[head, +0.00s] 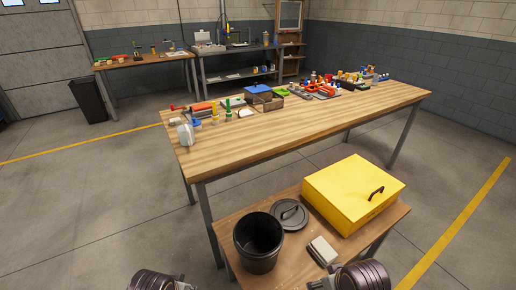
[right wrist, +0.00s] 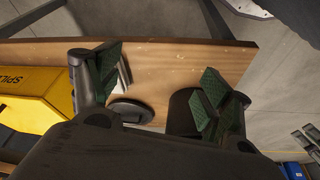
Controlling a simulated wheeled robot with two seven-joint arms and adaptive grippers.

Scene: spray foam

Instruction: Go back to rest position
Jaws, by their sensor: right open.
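My right gripper (right wrist: 160,78) is open in the right wrist view, with its green-padded fingers wide apart and nothing held between them. It hangs over the small low wooden table (right wrist: 185,60). A matching dark part of my left arm shows at the bottom left. The left fingers are cut off by the frame, so their state is hidden.
The low table holds a black bin (head: 258,242), its round lid (head: 289,214), a yellow box (head: 354,192) and a grey block (head: 322,250). Behind stands a long workbench (head: 300,135) with tools and a spray bottle (head: 186,133). The floor on the left is clear.

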